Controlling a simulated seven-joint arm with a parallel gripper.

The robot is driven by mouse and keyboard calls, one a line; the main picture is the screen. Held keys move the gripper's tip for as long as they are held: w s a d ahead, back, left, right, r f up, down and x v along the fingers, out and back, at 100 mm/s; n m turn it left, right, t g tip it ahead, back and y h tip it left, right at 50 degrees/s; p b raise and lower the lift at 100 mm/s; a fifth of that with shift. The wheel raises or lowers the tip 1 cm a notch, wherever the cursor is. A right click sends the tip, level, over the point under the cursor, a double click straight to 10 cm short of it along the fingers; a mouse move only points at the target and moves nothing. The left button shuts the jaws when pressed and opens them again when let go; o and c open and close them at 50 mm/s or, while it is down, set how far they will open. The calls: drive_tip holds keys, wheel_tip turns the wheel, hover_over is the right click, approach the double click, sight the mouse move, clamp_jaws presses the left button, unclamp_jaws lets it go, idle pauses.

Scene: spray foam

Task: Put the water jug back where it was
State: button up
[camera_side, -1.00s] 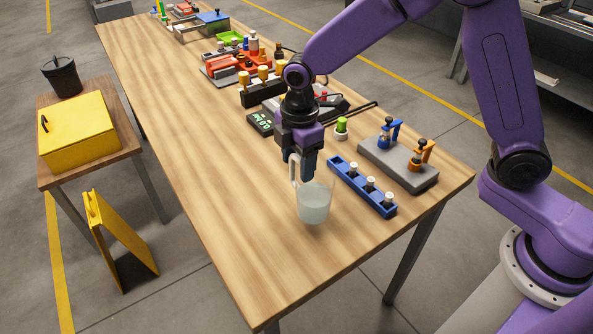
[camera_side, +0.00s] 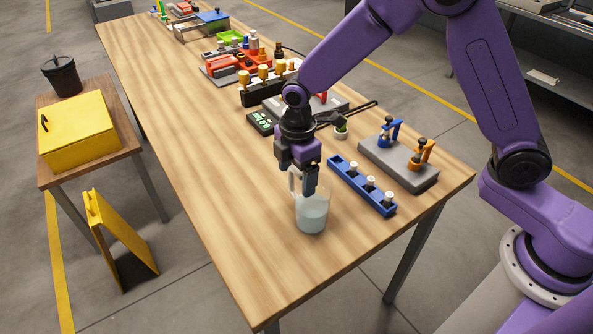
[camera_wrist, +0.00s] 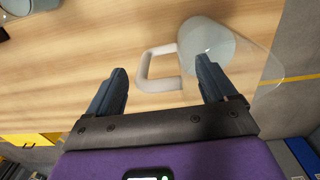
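The water jug (camera_side: 313,213) is a clear jug with a pale handle and cloudy water low in it. It stands upright on the near part of the wooden table, apparently resting on the top. My gripper (camera_side: 304,186) points down at the jug's handle side. In the wrist view, its two dark fingers (camera_wrist: 163,75) are spread wide with the jug's handle (camera_wrist: 144,70) between them and a gap beside it. The jug body (camera_wrist: 207,50) shows at and behind the right finger, which covers part of it. No marked spot for the jug shows.
A blue rack (camera_side: 345,175) with white-capped vials lies just right of the jug. A grey block (camera_side: 398,165) with blue and orange clamps stands beyond it. A scale (camera_side: 263,123) and several racks sit farther back. The table's left side is clear.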

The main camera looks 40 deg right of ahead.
drive_tip(key=shift+r, duration=0.15)
wheel_tip(320, 180, up, 12)
idle(0.5)
drive_tip(key=shift+s, duration=0.2)
drive_tip(key=s+d+m, duration=0.1)
drive_tip(key=s+d, duration=0.4)
drive_tip(key=s, duration=0.4)
drive_tip(key=s+d+m, duration=0.2)
drive_tip(key=s+d, duration=0.4)
drive_tip(key=s, duration=0.3)
drive_tip(key=s+d+f+m, duration=0.1)
drive_tip(key=s+d+m, duration=0.1)
drive_tip(key=s+d, duration=0.4)
drive_tip(key=s, duration=0.3)
